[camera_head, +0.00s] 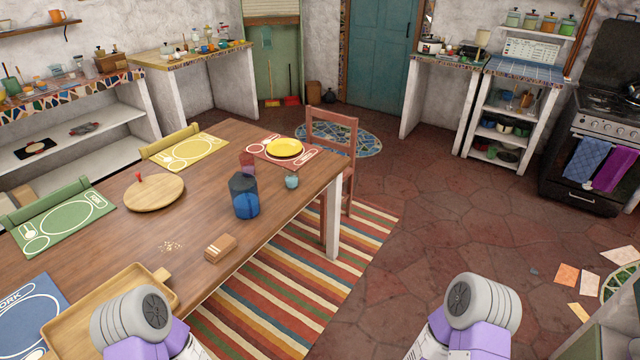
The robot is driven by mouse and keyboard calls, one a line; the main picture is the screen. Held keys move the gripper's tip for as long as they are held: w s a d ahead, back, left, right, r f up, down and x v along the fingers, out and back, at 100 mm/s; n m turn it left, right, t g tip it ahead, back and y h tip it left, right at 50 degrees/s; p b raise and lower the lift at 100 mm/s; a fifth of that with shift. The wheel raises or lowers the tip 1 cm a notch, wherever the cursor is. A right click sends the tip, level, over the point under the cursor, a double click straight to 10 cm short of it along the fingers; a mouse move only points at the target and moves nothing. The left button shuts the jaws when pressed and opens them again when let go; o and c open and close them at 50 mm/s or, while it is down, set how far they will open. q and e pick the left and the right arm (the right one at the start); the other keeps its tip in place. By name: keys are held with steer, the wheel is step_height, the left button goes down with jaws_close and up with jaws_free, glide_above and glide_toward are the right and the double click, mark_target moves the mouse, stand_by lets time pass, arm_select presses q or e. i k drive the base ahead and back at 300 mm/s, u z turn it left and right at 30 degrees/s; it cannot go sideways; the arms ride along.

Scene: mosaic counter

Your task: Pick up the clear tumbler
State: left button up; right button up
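I cannot make out a clear tumbler for certain. On the wooden table (215,160) a dark blue, see-through-looking container (244,197) stands upright near the right edge. A small reddish cup (247,165) stands just behind it, partly hidden by it. A small teal cup (292,181) stands to its right. Only grey and purple links of my two arms show at the bottom edge; neither gripper is in view.
A wooden tray (62,335) lies at the table's front left. A round board (154,191), a small wooden block (220,247) and crumbs lie on the table. A chair (333,140) stands at its right end. The floor to the right is mostly open.

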mark_target(291, 176)
steer(key=u, duration=0.2)
steer(key=k, duration=0.2)
steer(key=z, duration=0.95)
steer(key=i, duration=1.75)
steer(key=u, duration=0.9)
